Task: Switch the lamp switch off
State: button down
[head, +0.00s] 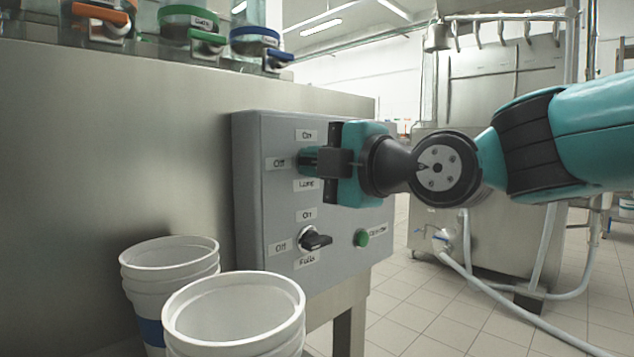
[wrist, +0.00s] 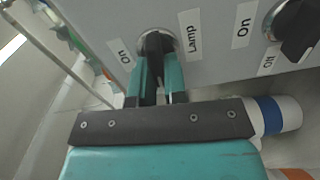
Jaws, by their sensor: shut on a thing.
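The grey control panel (head: 270,215) is fixed to the side of a steel cabinet. The lamp switch (wrist: 153,42) is a black knob with a pale ring, beside the labels "Lamp" and "On" in the wrist view. In the head view its labels read "On" above, "Off" left and "Lamp" below. My gripper (wrist: 157,70) has its two teal fingers shut on the knob, one on each side. In the head view my gripper (head: 308,161) hides the knob. The knob's exact turn is hard to tell.
Below are a second black knob (head: 315,239) and a green button (head: 361,238). Steel equipment with hoses (head: 490,250) stands behind my arm.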

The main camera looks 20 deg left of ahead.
jog(key=shift+f+n+b, duration=0.15)
jog(key=shift+n+b, duration=0.3)
jog(key=shift+n, duration=0.15)
jog(key=c, duration=1.2)
grip_release()
jog(key=shift+o, duration=0.2)
jog(key=p+v, duration=0.2)
jog(key=v, duration=1.5)
jog(key=shift+d, duration=0.2)
